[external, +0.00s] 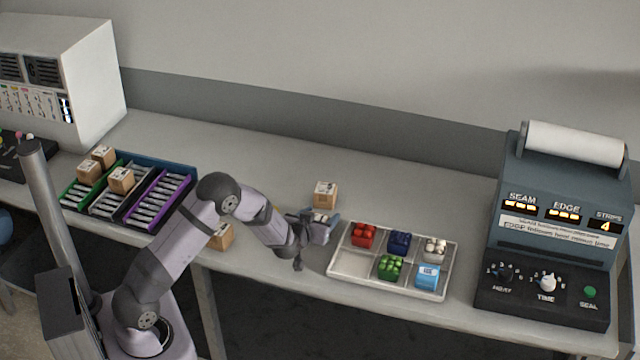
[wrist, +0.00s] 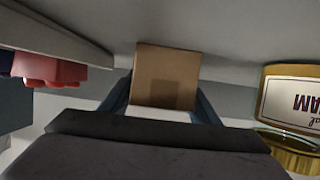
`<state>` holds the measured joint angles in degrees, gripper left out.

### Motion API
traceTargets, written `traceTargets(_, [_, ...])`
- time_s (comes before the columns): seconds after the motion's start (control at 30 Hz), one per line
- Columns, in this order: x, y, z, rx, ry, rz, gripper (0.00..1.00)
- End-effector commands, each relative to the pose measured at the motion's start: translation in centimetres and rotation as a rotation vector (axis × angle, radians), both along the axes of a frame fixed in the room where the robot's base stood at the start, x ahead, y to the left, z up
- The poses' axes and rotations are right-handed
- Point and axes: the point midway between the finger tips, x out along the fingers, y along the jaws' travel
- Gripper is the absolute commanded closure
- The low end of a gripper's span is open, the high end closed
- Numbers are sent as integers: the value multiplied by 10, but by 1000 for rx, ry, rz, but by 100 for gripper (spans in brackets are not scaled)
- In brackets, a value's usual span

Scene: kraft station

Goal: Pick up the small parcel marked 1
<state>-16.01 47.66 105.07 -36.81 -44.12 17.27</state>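Several small brown parcels with pale labels are in the external view; I cannot read their numbers. One parcel (external: 325,193) stands on the bench just behind my gripper (external: 320,225). In the wrist view a plain brown parcel face (wrist: 167,77) is centred between the two fingers of my gripper (wrist: 160,100), with no mark visible on it. The fingers are apart and wider than the parcel, with no clear contact. Another parcel (external: 222,237) is partly hidden by my arm. More parcels (external: 120,180) (external: 104,156) (external: 88,171) sit on the coloured racks at the left.
A white compartment tray (external: 352,264) with coloured items stands right of my gripper; its red items (wrist: 50,72) show in the wrist view. The sealing machine (external: 548,235) stands far right.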

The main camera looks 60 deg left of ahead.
Motion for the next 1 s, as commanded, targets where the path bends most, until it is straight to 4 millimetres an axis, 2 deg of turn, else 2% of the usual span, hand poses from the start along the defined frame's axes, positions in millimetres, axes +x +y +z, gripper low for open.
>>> traceTargets(0.03, [0, 0, 0, 0, 0, 0, 58])
traceTargets(0.1, [0, 0, 0, 0, 0, 0, 74])
traceTargets(0.13, [0, 0, 0, 0, 0, 0, 76])
traceTargets(0.53, [0, 0, 7, 1, -2, 1, 76])
traceTargets(0.67, [0, 0, 20, 1, -3, 1, 76])
traceTargets(1.0, [0, 0, 76, 1, -4, 1, 76])
